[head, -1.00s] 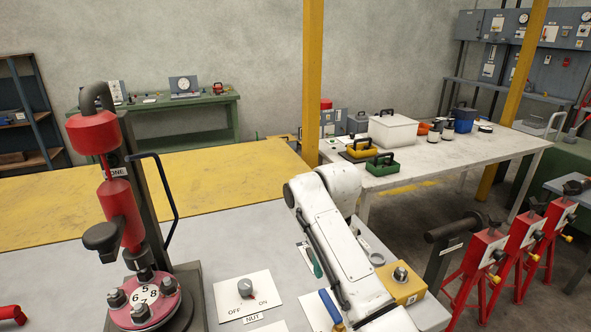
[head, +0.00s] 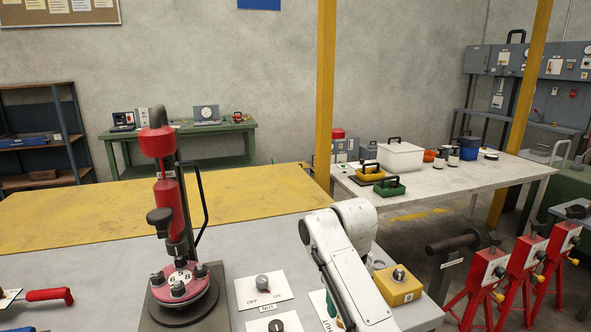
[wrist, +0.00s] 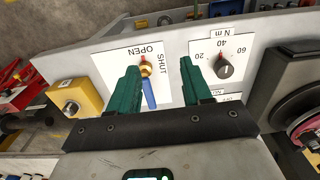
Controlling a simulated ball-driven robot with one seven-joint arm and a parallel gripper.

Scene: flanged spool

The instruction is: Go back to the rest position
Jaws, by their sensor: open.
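My gripper (wrist: 164,85) shows in the wrist view with two green fingers apart and nothing between them. It hangs over the bench front, near a brass valve with a blue handle (wrist: 149,90) on an OPEN/SHUT plate and a torque dial (wrist: 224,67) marked in N m. I cannot tell its exact height above them.
An ON/OFF knob (head: 263,282) sits on the grey bench (head: 225,262). Red stands (head: 490,280) are beyond the right edge. A yellow-topped table (head: 130,215) lies behind.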

